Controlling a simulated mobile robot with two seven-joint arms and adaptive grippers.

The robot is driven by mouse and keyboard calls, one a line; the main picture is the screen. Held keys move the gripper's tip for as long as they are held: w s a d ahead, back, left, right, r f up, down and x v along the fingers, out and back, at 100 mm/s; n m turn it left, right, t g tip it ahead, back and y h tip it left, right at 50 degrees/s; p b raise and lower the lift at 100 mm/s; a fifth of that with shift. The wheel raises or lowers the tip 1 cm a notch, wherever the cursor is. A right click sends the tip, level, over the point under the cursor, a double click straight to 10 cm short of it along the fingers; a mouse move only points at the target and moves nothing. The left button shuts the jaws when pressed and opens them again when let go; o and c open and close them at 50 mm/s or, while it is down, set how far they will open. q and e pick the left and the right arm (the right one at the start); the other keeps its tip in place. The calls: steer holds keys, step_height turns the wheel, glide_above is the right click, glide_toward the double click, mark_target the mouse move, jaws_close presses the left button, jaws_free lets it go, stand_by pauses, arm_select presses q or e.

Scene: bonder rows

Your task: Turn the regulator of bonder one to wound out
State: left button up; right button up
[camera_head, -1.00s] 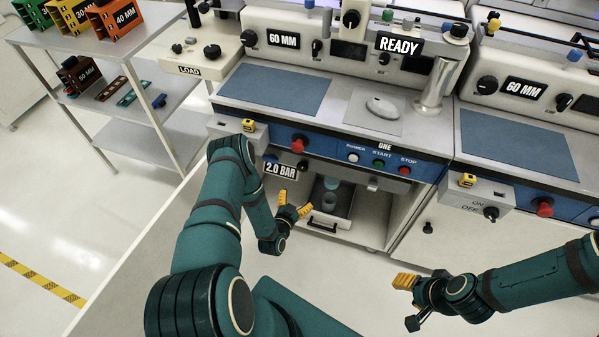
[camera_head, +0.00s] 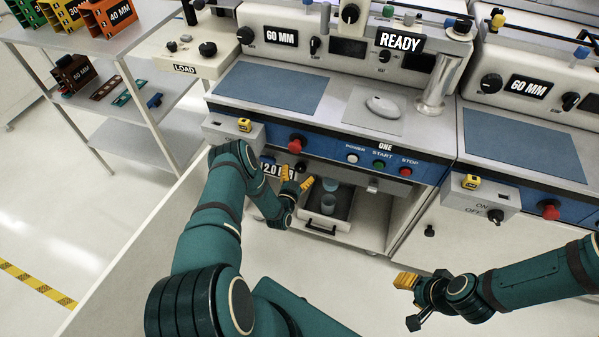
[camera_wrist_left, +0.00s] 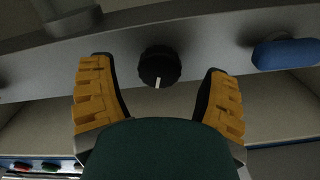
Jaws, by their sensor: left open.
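Bonder one, marked ONE and READY, stands in the middle of the head view. Its regulator is a black knob (camera_head: 301,166) under the blue front panel, beside a pressure label (camera_head: 268,169) that my left gripper partly hides. My left gripper (camera_head: 297,182) is open just below the knob. In the left wrist view a black round knob (camera_wrist_left: 159,67) with a white mark sits ahead, between and beyond the two yellow fingers (camera_wrist_left: 160,100), apart from both. The mark points down in that view. My right gripper (camera_head: 409,300) is at the lower right, away from the bonder; its opening is unclear.
An open drawer (camera_head: 322,228) with cups (camera_head: 329,203) lies below the knob. A red knob (camera_head: 297,145) and the buttons (camera_head: 379,164) are on the panel above. A blue part (camera_wrist_left: 286,53) is right of the knob in the wrist view.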

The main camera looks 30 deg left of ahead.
arm_select(q)
steer(key=shift+x, duration=0.95)
steer(key=c, duration=1.2)
